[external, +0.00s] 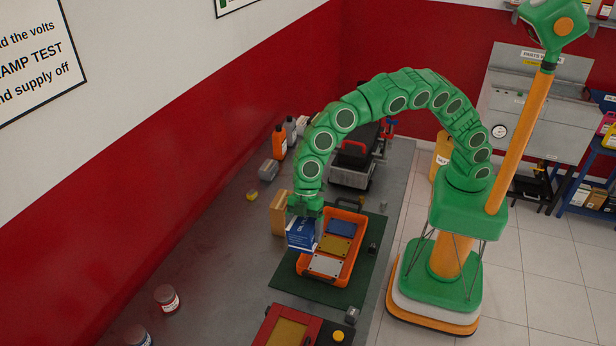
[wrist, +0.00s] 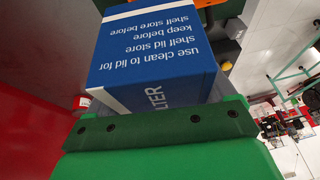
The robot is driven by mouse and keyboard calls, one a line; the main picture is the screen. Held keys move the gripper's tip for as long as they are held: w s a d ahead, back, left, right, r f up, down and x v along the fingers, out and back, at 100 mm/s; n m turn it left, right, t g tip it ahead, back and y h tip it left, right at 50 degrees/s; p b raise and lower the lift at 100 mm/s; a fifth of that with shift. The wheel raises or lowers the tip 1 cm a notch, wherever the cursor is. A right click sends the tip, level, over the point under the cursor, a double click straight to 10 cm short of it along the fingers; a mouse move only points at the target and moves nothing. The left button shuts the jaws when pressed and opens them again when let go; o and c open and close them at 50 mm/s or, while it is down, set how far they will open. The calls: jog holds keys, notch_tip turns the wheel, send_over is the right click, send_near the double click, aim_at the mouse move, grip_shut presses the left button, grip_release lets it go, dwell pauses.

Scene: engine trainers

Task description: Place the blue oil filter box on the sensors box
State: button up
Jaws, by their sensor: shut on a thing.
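The blue oil filter box (external: 301,234), blue with a white band, is in my gripper (external: 306,208), which points down over the left rim of an orange tray. In the wrist view the box (wrist: 150,55) fills the middle, with white printing on its blue face. My gripper is shut on it. I cannot tell whether the box touches anything below. A tan box (external: 278,213) stands just left of it, partly hidden behind it. No sensors label is readable, so I cannot tell whether this tan box is the sensors box.
The orange tray (external: 330,283) holds blue, yellow and grey panels on a green mat (external: 350,297). Bottles (external: 279,142), a clear jar (external: 268,170) and a grey crate (external: 350,176) stand farther back. A red-framed case (external: 270,325) is in front. The bench left of the tray is largely clear.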

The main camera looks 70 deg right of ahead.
jog(key=w+d+r, duration=0.3)
jog(key=d+r, duration=0.1)
jog(key=d, duration=0.7)
jog(key=w+d+r, duration=0.3)
jog(key=d, duration=0.9)
jog(key=s+d+r+t, duration=0.1)
jog(key=s+d+r, duration=0.15)
jog(key=d, duration=0.65)
jog(key=s+d+r, duration=0.2)
jog(key=s+d, duration=0.2)
jog(key=d, duration=0.6)
jog(key=shift+n, duration=0.3)
jog(key=shift+w+a+f, duration=0.75)
jog(key=shift+w+f, duration=1.05)
jog(key=shift+w, duration=0.4)
jog(key=shift+w+a+f, duration=0.8)
jog(key=shift+w+f, duration=1.05)
jog(key=shift+w, duration=0.3)
jog(key=shift+w+a+f, duration=0.75)
jog(key=shift+w+f, duration=1.05)
jog(key=shift+w, duration=0.4)
jog(key=shift+f, duration=1.2)
jog(key=shift+f, duration=0.1)
